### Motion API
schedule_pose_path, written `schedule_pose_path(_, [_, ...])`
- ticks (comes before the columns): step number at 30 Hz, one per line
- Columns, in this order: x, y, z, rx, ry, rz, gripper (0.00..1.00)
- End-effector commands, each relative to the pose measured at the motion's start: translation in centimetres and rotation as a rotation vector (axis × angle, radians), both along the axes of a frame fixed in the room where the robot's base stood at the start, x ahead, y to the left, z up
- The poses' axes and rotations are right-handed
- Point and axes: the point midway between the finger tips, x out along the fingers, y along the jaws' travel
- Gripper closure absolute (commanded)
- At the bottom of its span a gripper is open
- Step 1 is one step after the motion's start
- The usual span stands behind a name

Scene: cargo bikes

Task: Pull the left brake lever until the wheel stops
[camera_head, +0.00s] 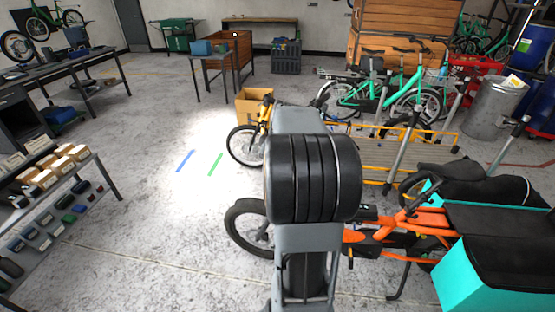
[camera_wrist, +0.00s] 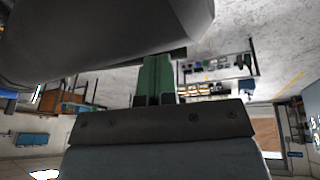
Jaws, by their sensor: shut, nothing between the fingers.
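An orange cargo bike (camera_head: 378,241) with a teal cargo box (camera_head: 468,268) stands at the right in the head view. Its black front wheel (camera_head: 241,228) shows left of my arm. My arm covers the bike's front part, and I cannot make out the left brake lever in either view. My gripper (camera_wrist: 155,62) shows in the wrist view, its green fingers close together and empty. The head view does not show the gripper, so its distance to the lever cannot be told. Whether the wheel is turning cannot be told.
A yellow bike (camera_head: 261,130) and a slatted wooden platform (camera_head: 395,155) stand behind the orange bike. A teal bike (camera_head: 380,95) is farther back. A shelf rack with boxes (camera_head: 50,205) stands at the left. The floor between rack and bikes is clear.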

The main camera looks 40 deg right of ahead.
Motion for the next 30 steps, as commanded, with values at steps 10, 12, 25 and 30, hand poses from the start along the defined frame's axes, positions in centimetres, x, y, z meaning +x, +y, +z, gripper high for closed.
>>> schedule_pose_path(10, [-1.0, -0.6, 0.0, 0.005, 0.008, -0.003, 1.0])
schedule_pose_path(12, [-1.2, -0.8, 0.2, 0.004, 0.009, -0.003, 1.0])
schedule_pose_path(25, [-1.3, -0.9, 0.7, 0.0, 0.003, -0.001, 1.0])
schedule_pose_path(30, [-1.6, -0.8, 2.8, -0.001, 0.001, 0.002, 1.0])
